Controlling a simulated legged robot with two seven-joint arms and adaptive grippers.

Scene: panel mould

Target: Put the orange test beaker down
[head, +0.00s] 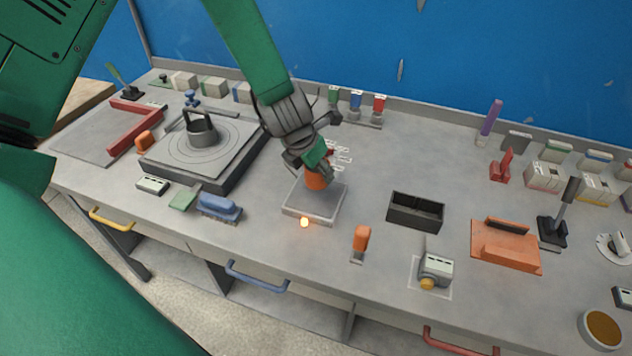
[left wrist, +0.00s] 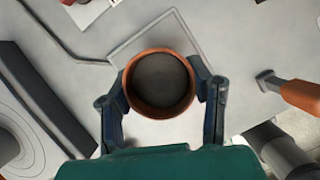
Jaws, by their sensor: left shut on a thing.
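The orange test beaker (head: 316,179) is in my left gripper (head: 318,168), over or on a light square plate (head: 313,211). In the left wrist view the beaker (left wrist: 159,106) shows from above as an orange rim with a dark grey inside. The fingers of my left gripper (left wrist: 162,98) are shut on it, one on each side. I cannot tell whether its base touches the plate. My right gripper is not in view.
A turntable-like block with a grey pot (head: 201,132) stands to the left. A blue brush (head: 219,207) lies left of the plate. A black open bin (head: 415,211) and an orange-handled tool (head: 361,241) are to the right. Bare bench lies between plate and bin.

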